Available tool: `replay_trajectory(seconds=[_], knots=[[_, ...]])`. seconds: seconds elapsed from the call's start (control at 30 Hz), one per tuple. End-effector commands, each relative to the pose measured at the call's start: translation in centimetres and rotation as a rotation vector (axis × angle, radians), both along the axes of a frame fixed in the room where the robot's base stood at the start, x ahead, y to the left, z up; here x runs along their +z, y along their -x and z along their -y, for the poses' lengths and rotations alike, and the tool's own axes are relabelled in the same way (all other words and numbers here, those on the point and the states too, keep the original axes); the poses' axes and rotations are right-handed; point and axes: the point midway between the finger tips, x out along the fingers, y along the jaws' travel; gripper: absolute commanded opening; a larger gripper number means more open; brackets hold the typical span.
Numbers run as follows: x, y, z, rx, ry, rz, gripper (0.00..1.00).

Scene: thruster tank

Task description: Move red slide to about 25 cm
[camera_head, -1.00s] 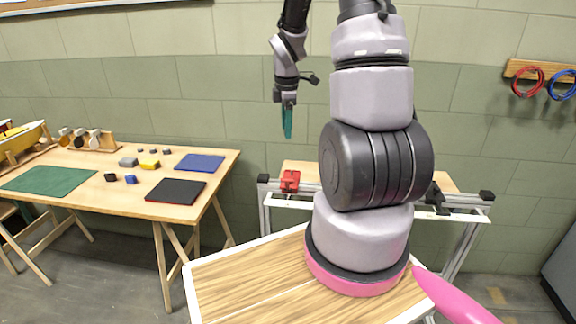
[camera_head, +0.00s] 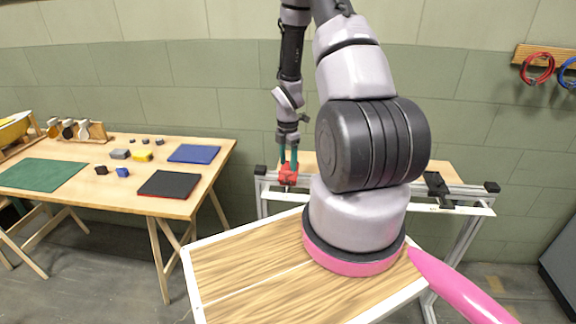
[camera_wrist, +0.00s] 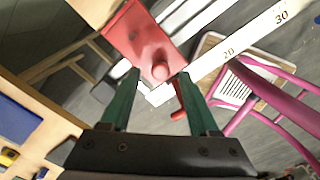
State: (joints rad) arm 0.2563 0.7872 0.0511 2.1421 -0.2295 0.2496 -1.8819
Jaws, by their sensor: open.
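The red slide (camera_head: 288,176) sits near the left end of the aluminium rail. In the wrist view the red slide (camera_wrist: 143,38) shows its flat plate, a round red knob and a small red lever. My gripper (camera_head: 288,160) is open, pointing down at the slide. In the wrist view the green fingers of my gripper (camera_wrist: 158,90) stand apart, with the knob between and slightly ahead of them. I cannot tell whether either finger touches it. The white scale (camera_wrist: 245,45) shows 20 and 30, with the slide left of the 20. My arm hides part of the rail in the head view.
A black piece (camera_head: 437,186) sits on the rail's right part. The wooden table (camera_head: 110,190) at left holds mats and small blocks. Red and blue cables (camera_head: 537,68) hang on the wall at right.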

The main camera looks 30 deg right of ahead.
Motion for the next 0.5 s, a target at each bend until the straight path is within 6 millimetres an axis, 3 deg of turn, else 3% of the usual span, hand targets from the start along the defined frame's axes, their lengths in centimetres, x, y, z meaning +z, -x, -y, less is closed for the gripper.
replay_trajectory(seconds=[0.17, 0.47, 0.5], knots=[[-1.41, 0.04, 0.01, 0.000, 0.000, -0.001, 0.62], [-1.57, 0.01, 0.01, 0.000, 0.001, 0.000, 0.62], [-1.56, 0.01, 0.01, 0.000, 0.001, 0.000, 0.46]])
